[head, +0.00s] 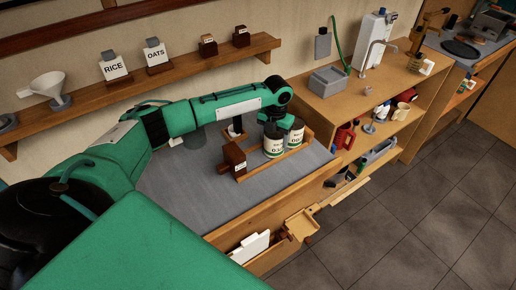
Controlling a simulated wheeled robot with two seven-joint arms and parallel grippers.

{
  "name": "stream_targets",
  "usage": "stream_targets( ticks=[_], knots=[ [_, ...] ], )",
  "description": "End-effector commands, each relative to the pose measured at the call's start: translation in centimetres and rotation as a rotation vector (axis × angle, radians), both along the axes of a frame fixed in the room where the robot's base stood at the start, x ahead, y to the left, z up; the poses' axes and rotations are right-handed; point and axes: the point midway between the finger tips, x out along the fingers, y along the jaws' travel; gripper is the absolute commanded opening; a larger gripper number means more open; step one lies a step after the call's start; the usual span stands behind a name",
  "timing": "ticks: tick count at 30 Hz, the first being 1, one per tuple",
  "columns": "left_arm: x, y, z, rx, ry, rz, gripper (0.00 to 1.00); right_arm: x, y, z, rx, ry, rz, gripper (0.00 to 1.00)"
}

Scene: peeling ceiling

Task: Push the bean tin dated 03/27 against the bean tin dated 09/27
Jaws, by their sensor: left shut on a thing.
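Two dark-lidded tins with white labels stand side by side on the grey worktop, inside a low wooden frame. The left, nearer tin (274,148) has a label that seems to begin with 03. The right tin (296,137) stands just beyond it; its date is too small to read surely. They look very close, but I cannot tell whether they touch. My left gripper (271,124) comes down from above and is shut on the left tin near its top; its fingertips are partly hidden. My right gripper is out of view.
A brown block-like box (233,158) with a small label stands left of the tins. The wooden frame's rail (276,164) runs in front of them. A wall shelf (140,83) with RICE and OATS containers is behind my arm. The grey worktop (195,205) is clear at the front left.

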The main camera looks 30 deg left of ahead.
Motion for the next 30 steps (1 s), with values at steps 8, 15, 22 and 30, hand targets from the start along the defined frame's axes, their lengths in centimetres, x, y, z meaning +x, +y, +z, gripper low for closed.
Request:
stream_targets(
  ticks=[8,15,22,30],
  knots=[
    [0.54,-0.23,-0.03,0.000,0.000,0.000,0.39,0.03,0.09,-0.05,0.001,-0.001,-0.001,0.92],
    [0.87,-0.43,-0.02,-0.001,0.000,0.000,0.39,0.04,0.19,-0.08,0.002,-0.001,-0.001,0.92],
    [0.86,-0.40,-0.02,0.000,0.000,0.000,0.39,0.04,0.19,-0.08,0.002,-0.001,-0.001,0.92],
    [0.85,-0.38,0.02,0.000,0.000,0.000,0.39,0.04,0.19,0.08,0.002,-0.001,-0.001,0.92]
  ],
)
